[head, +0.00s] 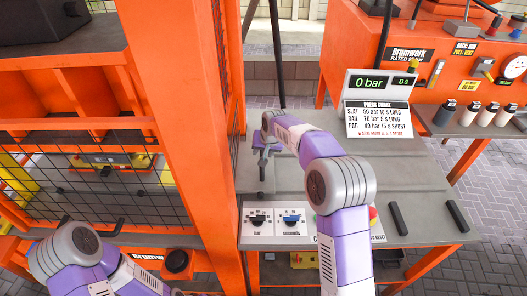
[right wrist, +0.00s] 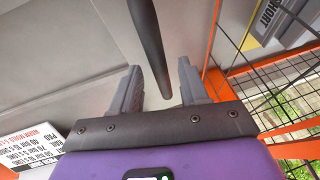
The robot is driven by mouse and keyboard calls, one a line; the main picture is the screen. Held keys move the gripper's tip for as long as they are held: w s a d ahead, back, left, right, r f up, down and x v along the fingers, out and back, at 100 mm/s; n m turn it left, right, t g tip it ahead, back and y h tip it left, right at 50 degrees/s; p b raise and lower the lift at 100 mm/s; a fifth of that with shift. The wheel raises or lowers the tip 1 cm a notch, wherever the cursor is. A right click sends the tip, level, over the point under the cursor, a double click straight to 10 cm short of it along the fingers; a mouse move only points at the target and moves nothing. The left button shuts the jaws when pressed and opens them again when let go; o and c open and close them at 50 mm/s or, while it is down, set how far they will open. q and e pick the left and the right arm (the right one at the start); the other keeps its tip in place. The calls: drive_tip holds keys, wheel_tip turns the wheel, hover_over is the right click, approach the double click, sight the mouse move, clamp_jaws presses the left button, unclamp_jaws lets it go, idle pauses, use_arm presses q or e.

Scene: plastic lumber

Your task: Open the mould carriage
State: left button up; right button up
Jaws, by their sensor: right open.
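A grey machine part that may be the mould carriage (head: 110,180) shows behind the black mesh guard (head: 60,195) at the left. The mesh hides much of it, and I cannot tell whether it is open. My right gripper (head: 265,148) is over the grey bench beside the orange post, partly hidden by its own arm. In the right wrist view it (right wrist: 158,68) is open, with a dark round bar (right wrist: 150,40) showing between its fingers; I cannot tell whether they touch. My left arm enters at bottom left, but its gripper is not visible.
The orange post (head: 185,120) stands between the guard and the bench (head: 390,180). Two dials (head: 275,222) sit at the bench's front. A pressure display (head: 378,84) reads 0 bar above the press chart (head: 378,118). Two black bars (head: 398,218) lie at the right.

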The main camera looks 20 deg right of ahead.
clamp_jaws()
idle(0.4)
